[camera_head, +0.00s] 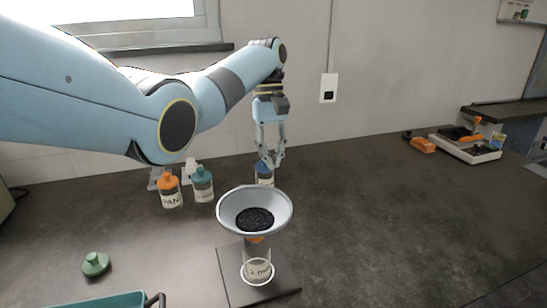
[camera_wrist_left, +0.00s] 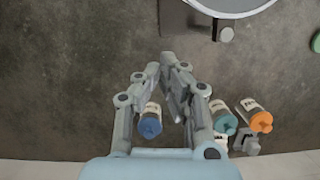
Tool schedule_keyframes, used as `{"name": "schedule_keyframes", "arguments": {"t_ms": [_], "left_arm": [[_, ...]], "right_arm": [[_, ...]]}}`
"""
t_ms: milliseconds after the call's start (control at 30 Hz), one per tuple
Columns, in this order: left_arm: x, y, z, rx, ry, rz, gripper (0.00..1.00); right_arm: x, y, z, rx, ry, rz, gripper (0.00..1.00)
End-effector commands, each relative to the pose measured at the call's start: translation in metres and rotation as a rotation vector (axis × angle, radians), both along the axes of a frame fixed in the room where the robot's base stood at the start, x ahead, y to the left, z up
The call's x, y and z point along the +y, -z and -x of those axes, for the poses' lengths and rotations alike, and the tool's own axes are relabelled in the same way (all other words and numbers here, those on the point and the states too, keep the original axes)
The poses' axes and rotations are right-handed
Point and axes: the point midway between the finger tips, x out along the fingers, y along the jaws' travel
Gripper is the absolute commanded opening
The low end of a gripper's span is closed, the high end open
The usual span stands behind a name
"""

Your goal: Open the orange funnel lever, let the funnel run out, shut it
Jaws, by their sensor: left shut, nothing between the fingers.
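The grey funnel (camera_head: 228,211) stands in the middle of the head view with dark grains (camera_head: 255,219) in its bowl. A small orange part (camera_head: 257,239) shows just under the funnel; whether it is the lever, and how it is set, I cannot tell. Below is a clear labelled jar (camera_head: 257,270) on a dark base plate (camera_head: 232,282). My left gripper (camera_head: 270,163) is shut and empty, pointing down behind the funnel. In the left wrist view its fingertips (camera_wrist_left: 168,60) are apart from the funnel rim (camera_wrist_left: 236,14) at the top. My right gripper is out of view.
Bottles with orange (camera_head: 170,181), teal (camera_head: 202,174) and blue (camera_head: 264,169) caps stand behind the funnel. A green stopper (camera_head: 95,265) and a teal tray (camera_head: 115,301) are at front left.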

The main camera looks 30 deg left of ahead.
Motion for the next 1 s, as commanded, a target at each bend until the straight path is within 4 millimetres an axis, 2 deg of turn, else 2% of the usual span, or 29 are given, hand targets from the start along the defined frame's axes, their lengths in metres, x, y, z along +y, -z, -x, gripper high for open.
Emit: {"name": "schedule_keyframes", "arguments": {"t_ms": [300, 400, 600, 1000], "left_arm": [[-0.012, 0.068, 0.013, 0.003, 0.0, 0.0, 0.0], [-0.023, 0.066, 0.024, 0.0, 0.002, 0.0, 0.0], [-0.036, 0.067, 0.038, -0.001, 0.001, -0.001, 0.0], [-0.039, 0.069, 0.041, 0.0, 0.0, 0.0, 0.0]], "right_arm": [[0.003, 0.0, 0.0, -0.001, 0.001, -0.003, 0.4], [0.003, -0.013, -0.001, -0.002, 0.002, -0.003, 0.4], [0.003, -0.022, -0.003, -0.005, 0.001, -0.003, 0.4], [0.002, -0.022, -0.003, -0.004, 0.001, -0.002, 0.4]]}}
